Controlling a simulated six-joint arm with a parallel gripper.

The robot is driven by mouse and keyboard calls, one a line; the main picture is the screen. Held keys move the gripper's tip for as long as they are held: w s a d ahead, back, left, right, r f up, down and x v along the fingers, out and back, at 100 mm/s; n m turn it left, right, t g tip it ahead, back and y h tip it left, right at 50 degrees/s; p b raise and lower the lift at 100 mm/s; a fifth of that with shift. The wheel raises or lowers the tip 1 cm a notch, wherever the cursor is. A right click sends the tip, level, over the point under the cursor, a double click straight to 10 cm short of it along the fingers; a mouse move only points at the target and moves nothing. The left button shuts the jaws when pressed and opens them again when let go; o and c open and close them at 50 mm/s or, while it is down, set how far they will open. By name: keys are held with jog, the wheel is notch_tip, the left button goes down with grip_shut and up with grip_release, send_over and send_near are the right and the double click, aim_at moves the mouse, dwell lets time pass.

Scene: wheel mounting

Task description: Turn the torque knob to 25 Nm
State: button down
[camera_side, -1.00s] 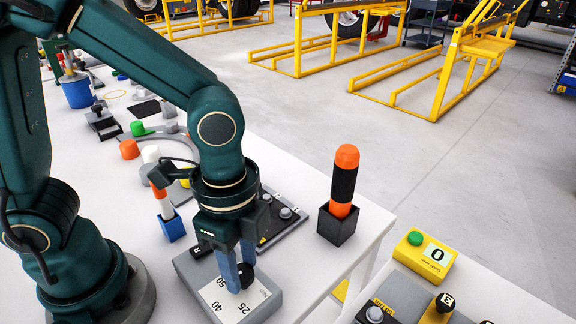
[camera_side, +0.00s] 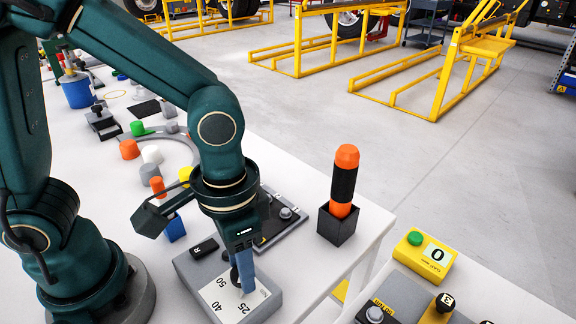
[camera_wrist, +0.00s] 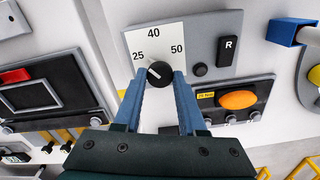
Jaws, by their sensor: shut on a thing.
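The torque knob (camera_wrist: 160,73) is a small black round knob on a white dial plate (camera_wrist: 156,40) marked 25, 40 and 50. In the wrist view its light pointer mark slants up and left, roughly toward the 25. My gripper (camera_wrist: 161,78) has its two blue fingers closed on either side of the knob. In the side view my gripper (camera_side: 243,280) points down onto the grey torque box (camera_side: 262,309), and the knob is partly hidden by the fingers.
A black R button (camera_side: 204,249) sits beside the dial. An orange-and-black tool (camera_side: 344,180) stands in a dark holder to the right. A blue holder (camera_side: 174,228) with an orange-topped item is close on the left. Coloured caps lie farther back.

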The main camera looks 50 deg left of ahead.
jog(key=shift+n, duration=1.1)
jog(key=shift+c, duration=2.4)
grip_release()
jog(key=shift+r, duration=2.6)
